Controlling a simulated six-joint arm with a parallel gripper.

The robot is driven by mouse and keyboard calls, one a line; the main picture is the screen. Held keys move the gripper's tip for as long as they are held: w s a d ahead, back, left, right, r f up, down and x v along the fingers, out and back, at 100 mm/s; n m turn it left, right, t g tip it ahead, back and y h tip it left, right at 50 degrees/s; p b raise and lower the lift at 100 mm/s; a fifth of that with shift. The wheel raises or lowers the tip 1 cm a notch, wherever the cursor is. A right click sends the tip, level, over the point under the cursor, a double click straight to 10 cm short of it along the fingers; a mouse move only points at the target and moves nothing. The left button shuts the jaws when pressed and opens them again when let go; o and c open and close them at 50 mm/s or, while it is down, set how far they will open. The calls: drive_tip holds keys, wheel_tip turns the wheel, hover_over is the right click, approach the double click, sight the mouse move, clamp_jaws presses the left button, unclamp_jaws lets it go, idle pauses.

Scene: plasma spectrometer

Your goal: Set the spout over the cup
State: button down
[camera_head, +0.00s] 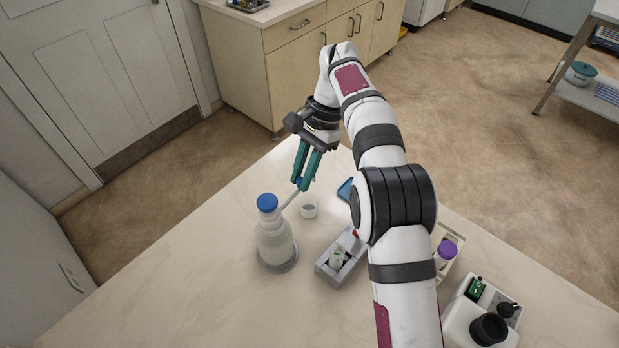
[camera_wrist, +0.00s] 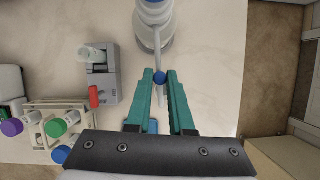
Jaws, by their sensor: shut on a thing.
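The bottle (camera_head: 272,242) is clear with a blue cap (camera_head: 267,202) and stands upright on a round grey base. A thin pale spout (camera_head: 290,199) runs from its top toward my gripper (camera_head: 302,185). The teal fingers are shut on a blue knob on the spout. In the wrist view, the spout (camera_wrist: 157,45) and blue knob (camera_wrist: 159,77) lie between the fingertips (camera_wrist: 159,76). I cannot make out the cup in the wrist view.
A grey holder (camera_head: 325,266) with a small vial stands right of the bottle. A blue item (camera_head: 346,189) lies partly behind my arm. A rack with purple-capped (camera_head: 447,248) and green-capped (camera_wrist: 56,127) bottles is farther right. The table left of the bottle is clear.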

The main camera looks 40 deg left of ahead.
drive_tip(key=shift+s+a+n, duration=0.15)
drive_tip(key=shift+a+n, duration=0.4)
drive_tip(key=shift+n, duration=0.15)
drive_tip(key=c, duration=0.8)
unclamp_jaws()
drive_tip(key=w+d+r, duration=0.1)
drive_tip(key=d+r, duration=0.2)
drive_tip(key=w+d+r, duration=0.2)
drive_tip(key=d+r, duration=0.2)
drive_tip(key=w+d+r, duration=0.2)
drive_tip(key=d+r, duration=0.1)
drive_tip(key=r, duration=0.1)
drive_tip(key=shift+d, duration=0.3)
drive_tip(key=shift+s, duration=0.1)
